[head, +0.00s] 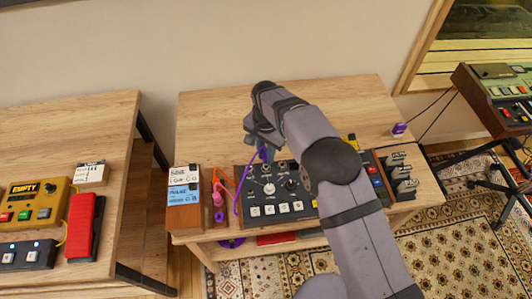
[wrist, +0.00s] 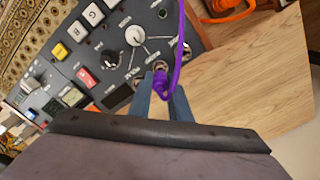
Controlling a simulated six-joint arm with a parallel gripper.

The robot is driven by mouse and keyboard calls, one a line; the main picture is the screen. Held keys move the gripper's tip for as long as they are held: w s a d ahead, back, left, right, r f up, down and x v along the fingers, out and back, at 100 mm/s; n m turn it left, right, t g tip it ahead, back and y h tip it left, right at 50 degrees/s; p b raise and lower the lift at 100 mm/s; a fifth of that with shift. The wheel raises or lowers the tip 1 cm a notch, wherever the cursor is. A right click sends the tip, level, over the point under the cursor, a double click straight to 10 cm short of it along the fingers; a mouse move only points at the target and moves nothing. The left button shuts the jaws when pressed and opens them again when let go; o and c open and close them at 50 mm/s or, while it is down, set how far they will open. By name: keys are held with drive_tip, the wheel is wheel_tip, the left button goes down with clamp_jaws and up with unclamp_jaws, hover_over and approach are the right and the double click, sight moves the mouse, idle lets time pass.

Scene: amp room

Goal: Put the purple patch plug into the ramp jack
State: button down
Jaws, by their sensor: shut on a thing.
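The purple patch plug (wrist: 162,92) is held between the two blue-grey fingers of my gripper (wrist: 168,100) in the wrist view. Its purple cable (wrist: 180,40) rises past the panel toward the top of the picture. In the head view my gripper (head: 262,138) is over the back of the dark synth panel (head: 270,210), with the purple cable (head: 238,195) looping down at the panel's left. Several round metal jacks, one of them just beyond the plug (wrist: 160,67), line the panel edge near the fingers. Their labels are too small to read, so I cannot tell which is the ramp jack. The plug's tip is hidden.
An orange cable (head: 216,180) and a pink object (head: 219,199) are left of the panel, beside a box with written labels (head: 185,195). The wooden tabletop (head: 215,125) behind the panel is clear.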

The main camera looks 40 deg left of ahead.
drive_tip(key=shift+f+b, duration=0.9)
drive_tip(key=shift+f, duration=0.5)
idle(2.3)
drive_tip(key=c, duration=1.2)
unclamp_jaws()
drive_tip(key=shift+o, duration=0.2)
drive_tip(key=shift+r, duration=0.2)
drive_tip(key=shift+r+p, duration=2.25)
drive_tip(key=shift+r, duration=1.1)
